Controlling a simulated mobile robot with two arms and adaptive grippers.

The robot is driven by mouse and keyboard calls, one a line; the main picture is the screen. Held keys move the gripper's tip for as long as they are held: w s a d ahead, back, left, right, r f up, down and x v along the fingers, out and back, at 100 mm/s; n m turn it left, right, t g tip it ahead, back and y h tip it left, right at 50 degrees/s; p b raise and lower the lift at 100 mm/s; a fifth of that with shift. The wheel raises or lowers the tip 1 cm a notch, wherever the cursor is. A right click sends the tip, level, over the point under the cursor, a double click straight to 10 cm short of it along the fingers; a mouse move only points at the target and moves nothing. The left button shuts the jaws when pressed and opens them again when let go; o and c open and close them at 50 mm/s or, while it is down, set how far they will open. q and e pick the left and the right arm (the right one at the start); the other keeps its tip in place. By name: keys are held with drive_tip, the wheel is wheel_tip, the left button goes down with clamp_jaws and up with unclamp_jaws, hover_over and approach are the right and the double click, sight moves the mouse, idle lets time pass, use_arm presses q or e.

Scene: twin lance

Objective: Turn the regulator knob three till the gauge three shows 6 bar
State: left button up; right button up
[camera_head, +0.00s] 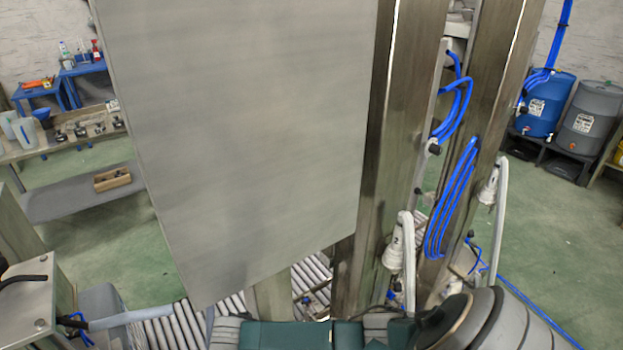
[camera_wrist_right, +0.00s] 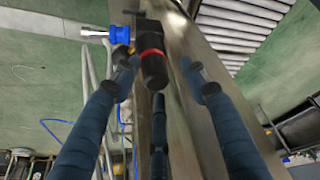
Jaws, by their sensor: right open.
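A black cylindrical knob with a red ring (camera_wrist_right: 152,58) shows in the right wrist view, on a fitting fixed to a steel post (camera_wrist_right: 187,105). I cannot read a number on it. A gap shows between the knob and each finger, a narrower one on the left. No gauge face can be made out in either view. My left gripper is not in view. The head view does not show the right gripper's fingers.
A large grey panel (camera_head: 255,130) fills the middle of the head view. Steel posts with blue hoses (camera_head: 455,200) stand to its right. A blue connector (camera_wrist_right: 118,35) sits close to the knob. A roller conveyor (camera_head: 175,328) runs low behind.

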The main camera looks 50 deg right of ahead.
drive_tip(key=v, duration=1.1)
drive_tip(key=s+a+f+n+y, duration=0.4)
drive_tip(key=s+a+n, duration=0.4)
drive_tip(key=s+n, duration=0.1)
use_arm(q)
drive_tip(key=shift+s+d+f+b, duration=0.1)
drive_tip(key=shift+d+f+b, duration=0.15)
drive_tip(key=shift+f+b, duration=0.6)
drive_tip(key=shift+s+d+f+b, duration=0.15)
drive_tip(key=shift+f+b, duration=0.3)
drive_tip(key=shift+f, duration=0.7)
use_arm(e)
drive_tip(key=s+d+f+n, duration=0.1)
drive_tip(key=s+f, duration=0.3)
drive_tip(key=f, duration=0.5)
drive_tip(key=s+d+f+n, duration=0.2)
drive_tip(key=s+f+n, duration=0.1)
drive_tip(key=f, duration=0.6)
drive_tip(key=s+d+f+n, duration=0.2)
drive_tip(key=s+f, duration=0.3)
drive_tip(key=f, duration=0.4)
drive_tip(key=shift+s+f, duration=0.25)
drive_tip(key=shift+s, duration=0.1)
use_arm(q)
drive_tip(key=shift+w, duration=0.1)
